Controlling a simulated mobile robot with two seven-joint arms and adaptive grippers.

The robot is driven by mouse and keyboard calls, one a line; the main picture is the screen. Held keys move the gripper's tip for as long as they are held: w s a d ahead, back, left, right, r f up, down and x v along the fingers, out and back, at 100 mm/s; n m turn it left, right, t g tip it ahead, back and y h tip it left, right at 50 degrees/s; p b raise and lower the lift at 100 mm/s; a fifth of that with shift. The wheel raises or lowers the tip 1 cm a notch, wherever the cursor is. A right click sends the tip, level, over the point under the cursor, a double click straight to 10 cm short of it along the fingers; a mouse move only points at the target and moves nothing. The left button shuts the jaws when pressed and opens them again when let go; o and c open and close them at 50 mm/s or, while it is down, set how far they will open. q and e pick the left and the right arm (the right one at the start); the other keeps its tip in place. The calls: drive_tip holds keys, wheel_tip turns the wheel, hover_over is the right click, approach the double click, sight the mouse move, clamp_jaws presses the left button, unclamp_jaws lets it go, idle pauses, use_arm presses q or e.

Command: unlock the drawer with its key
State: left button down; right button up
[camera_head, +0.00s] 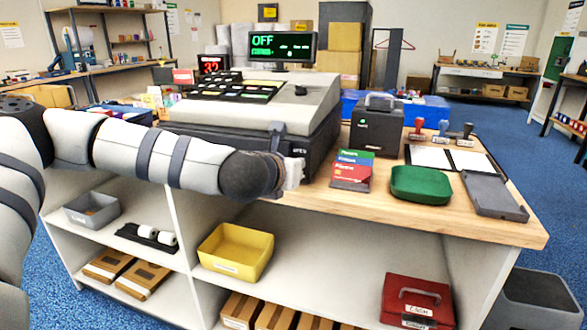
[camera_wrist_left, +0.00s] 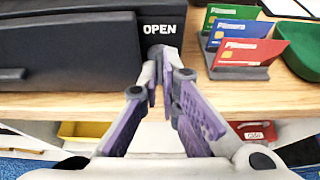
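The drawer (camera_head: 312,142) is the black unit under the cash register, on the counter; it looks shut. Its front carries the word OPEN in the left wrist view (camera_wrist_left: 60,48). My left gripper (camera_head: 296,171) is at the right end of the drawer front. In the left wrist view its fingertips (camera_wrist_left: 160,78) are close together just below and beside the OPEN label. I cannot make out the key or the lock; the fingers cover that spot. Whether they are shut on something is unclear. My right gripper is in neither view.
A card rack (camera_head: 352,171), a black box (camera_head: 377,127), a green tray (camera_head: 420,184) and a grey open case (camera_head: 493,196) stand right of the drawer. The register (camera_head: 255,108) sits above it. Shelves below hold a yellow bin (camera_head: 235,252) and a red cash box (camera_head: 417,302).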

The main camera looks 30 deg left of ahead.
use_arm(q)
drive_tip(key=shift+r, duration=0.15)
drive_tip(key=c, duration=1.8)
unclamp_jaws()
drive_tip(key=s+d+f+m+t+y, duration=0.1)
drive_tip(key=s+d+m+t+y, duration=0.1)
drive_tip(key=s+d+m+y, duration=0.95)
drive_tip(key=s+f+m+g+h, duration=0.1)
drive_tip(key=f+m+h, duration=0.2)
drive_tip(key=f, duration=0.4)
drive_tip(key=s+f+m+g+h, duration=0.2)
drive_tip(key=f+m+h, duration=0.2)
drive_tip(key=f+m, duration=0.2)
drive_tip(key=s+f+m+g+h, duration=0.1)
drive_tip(key=f+m+h, duration=0.3)
drive_tip(key=f, duration=0.5)
drive_tip(key=shift+s+a+f+m+g+h+b, duration=0.1)
drive_tip(key=shift+s+f+m+g+h+b, duration=0.25)
drive_tip(key=shift+m+g, duration=0.35)
